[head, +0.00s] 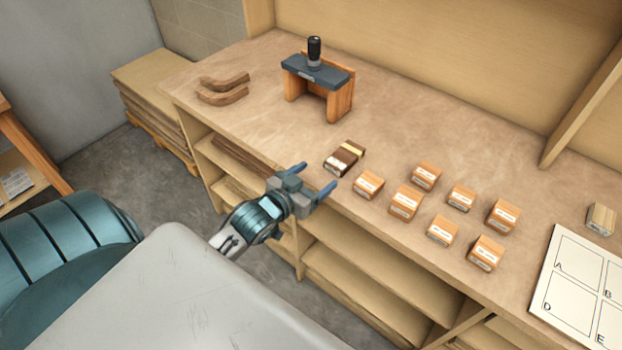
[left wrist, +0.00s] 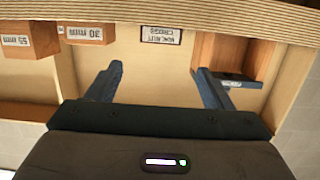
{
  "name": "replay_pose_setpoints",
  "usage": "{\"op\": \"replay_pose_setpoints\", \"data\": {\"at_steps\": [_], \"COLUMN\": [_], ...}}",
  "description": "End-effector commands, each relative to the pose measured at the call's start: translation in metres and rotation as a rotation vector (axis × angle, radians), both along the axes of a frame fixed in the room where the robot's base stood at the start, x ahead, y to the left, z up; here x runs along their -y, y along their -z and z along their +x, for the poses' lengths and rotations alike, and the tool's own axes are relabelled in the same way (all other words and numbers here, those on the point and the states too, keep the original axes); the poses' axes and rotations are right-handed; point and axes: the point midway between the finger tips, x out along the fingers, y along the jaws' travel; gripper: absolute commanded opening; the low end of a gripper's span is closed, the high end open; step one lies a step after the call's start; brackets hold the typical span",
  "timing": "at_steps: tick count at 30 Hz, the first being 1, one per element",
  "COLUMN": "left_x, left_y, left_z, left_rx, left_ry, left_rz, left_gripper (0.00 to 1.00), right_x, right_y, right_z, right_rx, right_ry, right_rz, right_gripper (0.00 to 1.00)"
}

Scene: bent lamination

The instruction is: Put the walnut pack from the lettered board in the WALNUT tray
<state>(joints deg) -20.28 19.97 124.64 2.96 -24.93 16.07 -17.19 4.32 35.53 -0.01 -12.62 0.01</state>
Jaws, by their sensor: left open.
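The lettered board (head: 562,285) lies at the right edge of the head view, cut off by the frame. Its cells A, B, D and E partly show, and I see no pack on the visible part. A dark brown pack with a pale band (head: 344,157) lies on the bench's front part, away from the board; I cannot read a label that names it walnut. I cannot make out a WALNUT tray. My left gripper (head: 313,179) is open and empty, in front of the bench edge near the dark pack. My right gripper is out of view.
Several orange-brown labelled blocks (head: 404,202) stand right of the dark pack. A pale block (head: 600,218) sits beyond the board. A wooden stand with a dark top and black knob (head: 318,75) and curved wood strips (head: 222,90) are farther back. Shelves (head: 345,285) lie under the bench.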

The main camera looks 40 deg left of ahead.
Motion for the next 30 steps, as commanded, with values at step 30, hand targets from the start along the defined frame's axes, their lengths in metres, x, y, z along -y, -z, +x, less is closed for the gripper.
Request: {"op": "replay_pose_setpoints", "data": {"at_steps": [30], "left_x": [0.002], "left_y": [0.013], "left_z": [0.087], "left_rx": [-0.192], "left_ry": [-0.001], "left_rz": [0.012], "left_gripper": [0.78], "right_x": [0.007], "right_y": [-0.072], "right_z": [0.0], "right_rx": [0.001], "right_ry": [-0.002], "right_rz": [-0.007], "right_gripper": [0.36]}}
